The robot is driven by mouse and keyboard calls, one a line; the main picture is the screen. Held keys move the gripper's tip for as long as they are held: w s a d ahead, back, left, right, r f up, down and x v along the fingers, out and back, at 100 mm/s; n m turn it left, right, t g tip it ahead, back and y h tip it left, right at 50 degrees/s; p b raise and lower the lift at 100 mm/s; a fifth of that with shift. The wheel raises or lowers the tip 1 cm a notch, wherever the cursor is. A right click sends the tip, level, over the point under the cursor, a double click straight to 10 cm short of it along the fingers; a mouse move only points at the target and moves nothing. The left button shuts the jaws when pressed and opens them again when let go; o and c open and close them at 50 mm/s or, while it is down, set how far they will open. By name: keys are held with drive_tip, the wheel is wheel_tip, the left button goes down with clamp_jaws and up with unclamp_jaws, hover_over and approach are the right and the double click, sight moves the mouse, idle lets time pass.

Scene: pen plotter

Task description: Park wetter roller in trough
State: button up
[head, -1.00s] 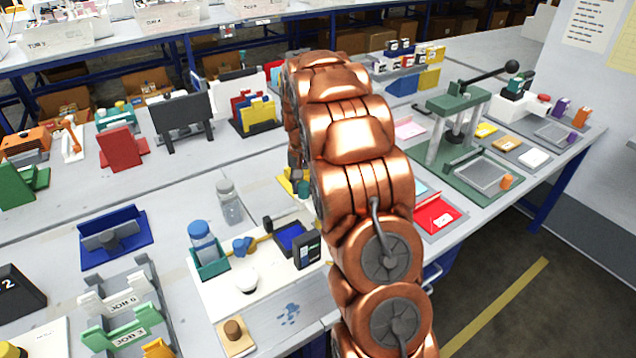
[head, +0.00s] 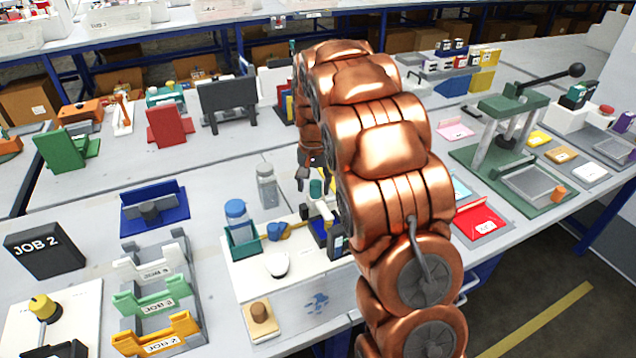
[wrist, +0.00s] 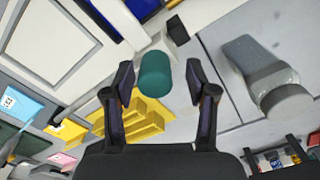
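My gripper (head: 311,178) is open over the table, left of my copper arm; in the wrist view its two dark fingers (wrist: 160,82) are apart. A teal cylinder (wrist: 155,73) shows between the fingertips with a gap on each side; it also shows in the head view (head: 316,188). A blue piece with a yellow handle (head: 280,231), possibly the wetter roller, lies on the white board. A dark blue tray (head: 320,227), possibly the trough, is partly hidden by my arm; blue also shows at the wrist view's top (wrist: 124,10). I cannot tell their exact identities.
A clear bottle (head: 266,188) stands close to the gripper, also in the wrist view (wrist: 265,75). A yellow slotted block (wrist: 135,120) lies close behind the fingers. Bare table lies left of the clear bottle.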

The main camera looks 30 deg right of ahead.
drive_tip(key=shift+d, duration=0.1)
drive_tip(key=shift+r, duration=0.1)
wheel_tip(320, 180, up, 12)
idle(0.7)
drive_tip(key=shift+s, duration=0.1)
idle(0.3)
drive_tip(key=s+a+r+n, duration=0.1)
drive_tip(key=s+a, duration=0.2)
drive_tip(key=s, duration=0.3)
drive_tip(key=s+a+n+g, duration=0.1)
drive_tip(key=s+a, duration=0.2)
drive_tip(key=s, duration=0.3)
drive_tip(key=s+a+r+n, duration=0.1)
drive_tip(key=s+a, duration=0.2)
drive_tip(key=s, duration=0.3)
drive_tip(key=s+a+f+n, duration=0.2)
drive_tip(key=s, duration=0.8)
drive_tip(key=s+a+f+n+p, duration=0.1)
drive_tip(key=s+a+f+n, duration=0.1)
drive_tip(key=s, duration=0.8)
drive_tip(key=shift+s+a+f+g+p, duration=0.15)
drive_tip(key=shift+a+f+g+p, duration=0.2)
drive_tip(key=shift+f, duration=0.5)
